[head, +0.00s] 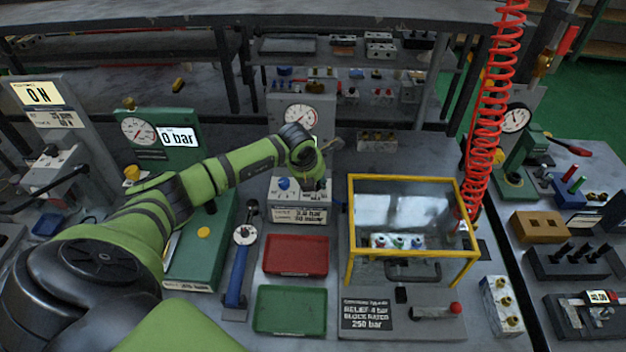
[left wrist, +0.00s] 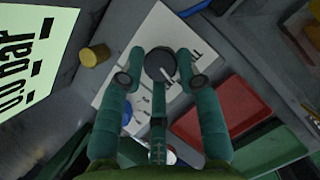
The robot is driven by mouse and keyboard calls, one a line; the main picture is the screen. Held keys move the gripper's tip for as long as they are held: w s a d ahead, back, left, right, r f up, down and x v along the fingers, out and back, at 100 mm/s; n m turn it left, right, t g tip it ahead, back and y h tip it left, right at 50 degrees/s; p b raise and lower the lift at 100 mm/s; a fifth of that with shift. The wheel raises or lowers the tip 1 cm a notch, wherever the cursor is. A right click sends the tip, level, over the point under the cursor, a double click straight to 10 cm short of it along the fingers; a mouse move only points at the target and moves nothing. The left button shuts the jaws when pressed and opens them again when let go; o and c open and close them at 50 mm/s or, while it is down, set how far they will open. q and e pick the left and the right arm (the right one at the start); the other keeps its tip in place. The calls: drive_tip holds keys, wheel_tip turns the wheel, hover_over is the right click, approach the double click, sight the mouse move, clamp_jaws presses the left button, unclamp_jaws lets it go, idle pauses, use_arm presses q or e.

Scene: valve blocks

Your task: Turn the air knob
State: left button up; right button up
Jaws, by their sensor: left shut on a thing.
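A pale panel block (head: 298,215) stands at the middle of the bench, below a round gauge (head: 300,117). It carries a blue knob (head: 284,185) on its left side. The left wrist view shows a dark round knob (left wrist: 159,64) with a white pointer line on the panel's white face (left wrist: 145,37). In the head view my left gripper (head: 318,172) hides this knob. The panel's small lettering is not readable. My right gripper is not in view.
A red tray (head: 296,256) and a green tray (head: 290,310) lie in front of the panel. A yellow-framed clear guard (head: 408,178) stands to the right. A blue-handled wrench (head: 238,275) lies to the left.

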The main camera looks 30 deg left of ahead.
use_arm(q)
drive_tip(key=n, duration=0.1)
drive_tip(key=n+y+b, duration=0.1)
drive_tip(key=shift+w+d+n, duration=0.2)
drive_tip(key=shift+d+n, duration=0.1)
drive_tip(key=shift+n, duration=0.1)
drive_tip(key=n+y+b, duration=0.1)
drive_tip(key=n+b, duration=0.1)
drive_tip(key=n, duration=0.1)
drive_tip(key=shift+w+n+g+b, duration=0.1)
drive_tip(key=shift+n+g+b, duration=0.2)
drive_tip(key=shift+g+b, duration=0.1)
drive_tip(key=n+g+y+b, duration=0.1)
drive_tip(key=n+b, duration=0.1)
drive_tip(key=n, duration=0.1)
drive_tip(key=shift+w+d+r+n+b, duration=0.1)
drive_tip(key=shift+n+b, duration=0.25)
drive_tip(key=shift+n, duration=0.05)
drive_tip(key=shift+r+n+y+b, duration=0.1)
drive_tip(key=shift+n+y+b, duration=0.25)
drive_tip(key=shift+n, duration=0.25)
drive_tip(key=shift+g, duration=0.3)
drive_tip(key=o, duration=1.1)
